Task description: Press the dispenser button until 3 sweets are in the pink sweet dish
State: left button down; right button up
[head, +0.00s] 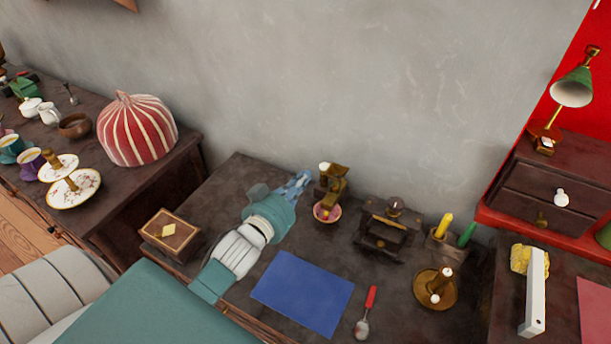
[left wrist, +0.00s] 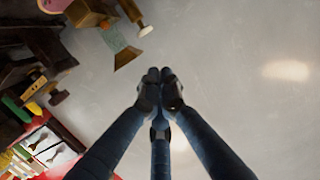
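The brass sweet dispenser (head: 333,184) stands at the back of the dark table, with a white button (head: 324,167) near its top. The pink sweet dish (head: 334,215) sits at its foot; its contents are too small to count. My left gripper (head: 303,177) is just left of the dispenser, its blue fingers apart from the button. In the left wrist view my left gripper (left wrist: 161,78) has its fingertips together with nothing between them. The dispenser (left wrist: 127,58) shows there at upper left, with its white button (left wrist: 145,30) and part of the pink dish (left wrist: 55,4). My right gripper is not in view.
A wooden box (head: 170,235) lies left of my left arm. A dark wooden stand (head: 385,232), candles (head: 443,226) and a brass candleholder (head: 434,300) stand to the right. A blue mat (head: 302,290) and a red-handled tool (head: 366,312) lie in front. The grey wall is behind.

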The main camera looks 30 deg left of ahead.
pick_arm(q)
jog(key=r+p, duration=0.1)
jog(key=w+r+g+p, duration=0.1)
jog(key=r, duration=0.1)
jog(key=w+r+g, duration=0.1)
jog(key=shift+w+a+r+p, duration=0.15)
jog(key=shift+a+r+p, duration=0.05)
jog(key=shift+p, duration=0.2)
send_over(321, 168)
notch_tip(321, 168, down, 3)
jog(key=shift+f+p, duration=0.15)
jog(key=shift+p, duration=0.3)
notch_tip(321, 168, down, 3)
jog(key=shift+r+g, duration=0.1)
jog(key=shift+g, duration=0.2)
jog(key=shift+f, duration=0.7)
